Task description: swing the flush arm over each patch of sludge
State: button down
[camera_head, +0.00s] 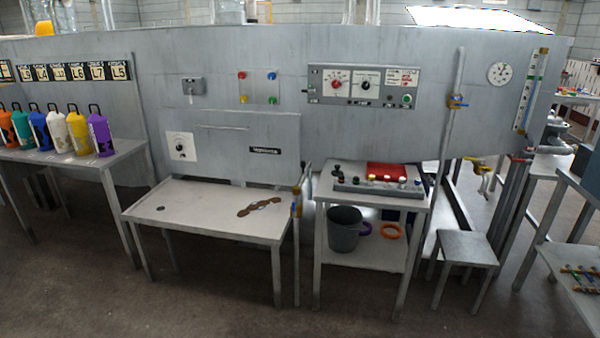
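A brown, irregular patch of sludge (259,206) lies on the right half of a pale low table (200,203) in front of the grey panel. A small dark round spot (160,208) is at the table's left; I cannot tell whether it is a drain or sludge. A thin upright pipe with a yellow and blue fitting (297,206) stands at the table's right edge. It may be the flush arm, but I cannot tell for sure. My gripper is not in view.
Coloured bottles (58,132) stand on a left bench. A right stand holds a red-topped control tray (388,172), with a grey bucket (344,230) and rings below. A grey stool (466,249) stands further right. The floor (200,310) in front is clear.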

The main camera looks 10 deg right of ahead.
aim_at(304, 172)
jog(key=i, duration=0.9)
jog(key=z, duration=0.05)
